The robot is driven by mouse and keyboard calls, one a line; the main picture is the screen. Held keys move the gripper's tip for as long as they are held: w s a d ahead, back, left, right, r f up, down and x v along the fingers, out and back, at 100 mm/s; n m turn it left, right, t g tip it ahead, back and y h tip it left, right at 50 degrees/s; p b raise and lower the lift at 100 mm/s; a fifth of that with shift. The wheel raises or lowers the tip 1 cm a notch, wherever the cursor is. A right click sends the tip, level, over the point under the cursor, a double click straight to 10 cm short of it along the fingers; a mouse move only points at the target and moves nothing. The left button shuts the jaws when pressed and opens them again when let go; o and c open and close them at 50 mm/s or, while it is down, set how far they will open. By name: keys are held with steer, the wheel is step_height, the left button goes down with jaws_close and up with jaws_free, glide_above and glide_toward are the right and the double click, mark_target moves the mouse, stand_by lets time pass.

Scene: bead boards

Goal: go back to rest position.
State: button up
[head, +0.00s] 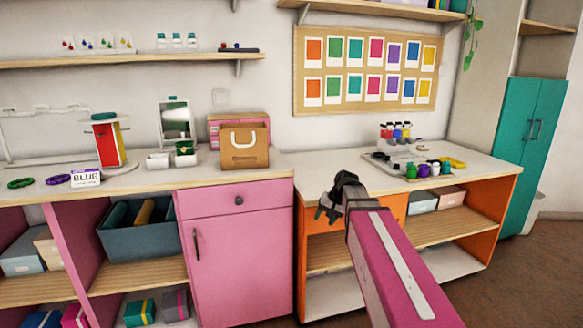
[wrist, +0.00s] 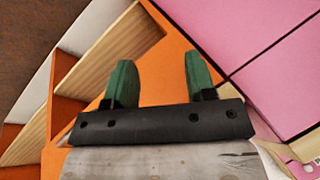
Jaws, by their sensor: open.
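Behind the fingers are the orange unit front (wrist: 163,75) and the pink cabinet doors (wrist: 265,90). My gripper appears clear of both furniture fronts.
The right worktop (head: 325,164) carries a tray of paint bottles (head: 411,171). The left worktop (head: 205,182) holds a brown bag (head: 244,148), a mirror (head: 174,120), a "BLUE" card (head: 86,178) and green (head: 20,183) and purple (head: 58,179) bead rings. Brown floor (head: 540,262) is free at right.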

steer(key=s+d+f+g+h, duration=0.1)
steer(key=s+d+f+h, duration=0.1)
steer(key=s+f, duration=0.6)
steer(key=s+d+f+n+h, duration=0.1)
steer(key=s+d+f, duration=0.3)
steer(key=s+f, duration=0.4)
step_height(320, 180, down, 3)
steer(key=shift+s+d+r+g+h, duration=0.2)
steer(key=shift+g+h, duration=0.2)
steer(key=shift+h, duration=0.3)
